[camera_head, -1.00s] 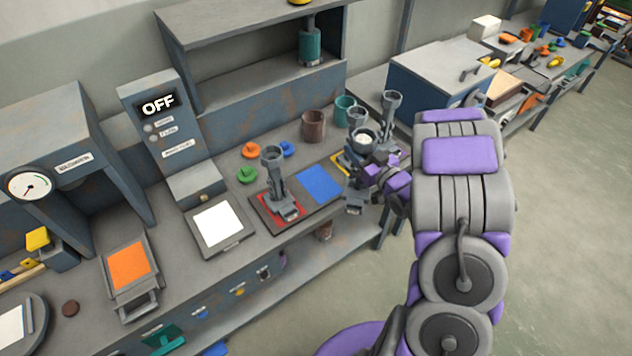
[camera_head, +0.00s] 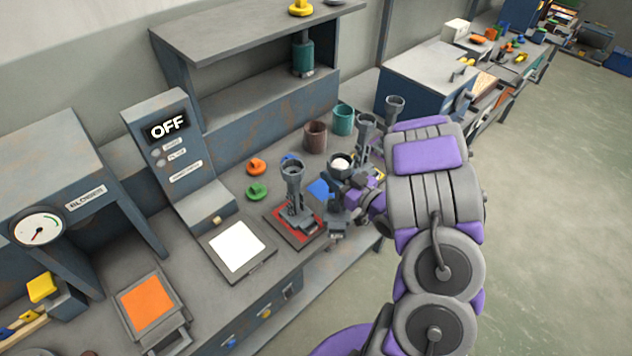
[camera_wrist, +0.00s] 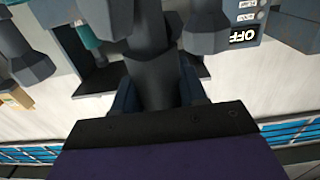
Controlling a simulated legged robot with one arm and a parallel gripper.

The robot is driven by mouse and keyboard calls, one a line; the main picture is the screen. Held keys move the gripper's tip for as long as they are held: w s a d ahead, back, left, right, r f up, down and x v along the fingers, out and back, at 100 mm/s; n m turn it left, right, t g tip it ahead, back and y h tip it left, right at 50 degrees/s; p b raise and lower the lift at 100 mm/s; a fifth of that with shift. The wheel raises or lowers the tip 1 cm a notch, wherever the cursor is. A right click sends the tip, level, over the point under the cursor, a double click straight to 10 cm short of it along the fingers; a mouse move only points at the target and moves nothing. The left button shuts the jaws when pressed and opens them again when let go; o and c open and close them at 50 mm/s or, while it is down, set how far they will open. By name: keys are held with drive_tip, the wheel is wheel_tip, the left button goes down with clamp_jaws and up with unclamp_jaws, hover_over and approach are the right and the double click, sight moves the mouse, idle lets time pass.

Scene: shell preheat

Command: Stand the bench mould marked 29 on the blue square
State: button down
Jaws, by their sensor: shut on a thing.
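My gripper (camera_head: 346,198) is shut on a grey bench mould (camera_head: 340,168) with a round cup top and something white in it. The held mould is roughly upright. It is in front of the blue square (camera_head: 318,189) and hides much of it; I cannot tell whether its base touches anything. In the wrist view a dark stem (camera_wrist: 150,75) stands between my jaws. Another grey mould (camera_head: 294,190) stands on the red square (camera_head: 282,229), left of the blue one. No number 29 is readable on any mould.
Two more grey moulds (camera_head: 366,130) (camera_head: 395,106) stand close behind my gripper to the right. Brown (camera_head: 315,136) and teal (camera_head: 342,120) cups stand at the back. Orange and green knobs (camera_head: 257,191) lie left of them. A white plate (camera_head: 237,247) is further left.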

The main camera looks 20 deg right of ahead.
drive_tip(key=w+d+f+b, duration=0.1)
drive_tip(key=w+d+f, duration=0.1)
drive_tip(key=w, duration=0.5)
drive_tip(key=w+d+f+b, duration=0.2)
drive_tip(key=w, duration=0.6)
drive_tip(key=shift+d+f, duration=0.25)
drive_tip(key=shift+f, duration=0.15)
drive_tip(key=c, duration=1)
unclamp_jaws()
drive_tip(key=shift+d+f, duration=0.2)
drive_tip(key=shift+c, duration=0.2)
drive_tip(key=o, duration=0.4)
drive_tip(key=shift+d, duration=0.3)
drive_tip(key=v, duration=0.6)
drive_tip(key=p+v, duration=0.1)
drive_tip(key=v, duration=0.4)
drive_tip(key=shift+s+a+r, duration=0.1)
drive_tip(key=shift+s+r, duration=0.05)
drive_tip(key=shift+s, duration=0.3)
